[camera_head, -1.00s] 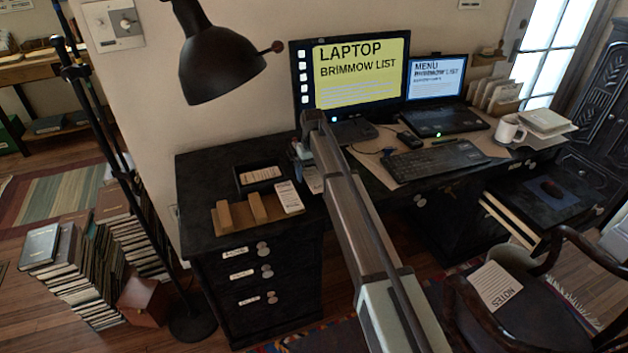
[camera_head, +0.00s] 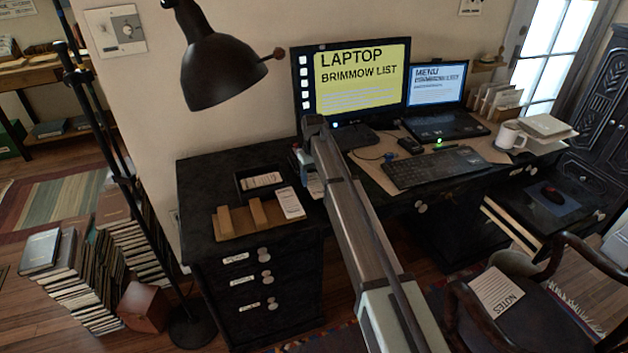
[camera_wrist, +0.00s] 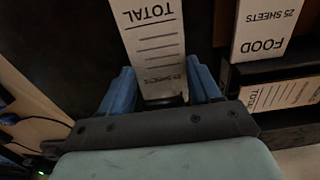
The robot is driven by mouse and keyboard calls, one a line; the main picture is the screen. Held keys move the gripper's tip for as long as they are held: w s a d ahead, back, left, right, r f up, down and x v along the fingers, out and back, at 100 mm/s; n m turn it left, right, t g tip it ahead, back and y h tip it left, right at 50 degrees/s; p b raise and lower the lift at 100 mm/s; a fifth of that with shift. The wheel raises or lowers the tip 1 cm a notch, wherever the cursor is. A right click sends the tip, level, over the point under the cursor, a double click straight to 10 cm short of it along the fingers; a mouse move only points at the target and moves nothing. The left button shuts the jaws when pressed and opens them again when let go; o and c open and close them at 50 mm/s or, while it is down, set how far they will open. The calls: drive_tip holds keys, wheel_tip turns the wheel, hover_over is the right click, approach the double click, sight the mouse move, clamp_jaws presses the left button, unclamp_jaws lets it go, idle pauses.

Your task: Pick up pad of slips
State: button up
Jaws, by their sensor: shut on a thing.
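A white pad of slips (camera_wrist: 155,40), printed TOTAL and 25 SHEETS with ruled lines, lies between the two blue fingers of my gripper (camera_wrist: 160,72) in the wrist view. The fingers are shut on its near end, and its far end runs out of the frame. In the head view my gripper (camera_head: 311,182) is low at the desk's left part, mostly hidden by my arm. I cannot tell whether the pad touches the desk. A second white pad (camera_head: 290,203), printed FOOD (camera_wrist: 263,30) in the wrist view, lies to the left of my gripper.
A dark tray (camera_head: 240,183) holding another slip pad and a wooden holder (camera_head: 236,233) stand left of my gripper on the black desk (camera_head: 205,180). A monitor (camera_head: 350,80), keyboard (camera_head: 435,167) and laptop (camera_head: 440,120) are to the right. A lamp (camera_head: 215,70) hangs above left.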

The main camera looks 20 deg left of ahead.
drive_tip(key=shift+r, duration=0.65)
drive_tip(key=s+d, duration=1.7)
idle(0.3)
idle(0.4)
wheel_tip(320, 180, up, 6)
idle(0.8)
drive_tip(key=shift+a, duration=0.1)
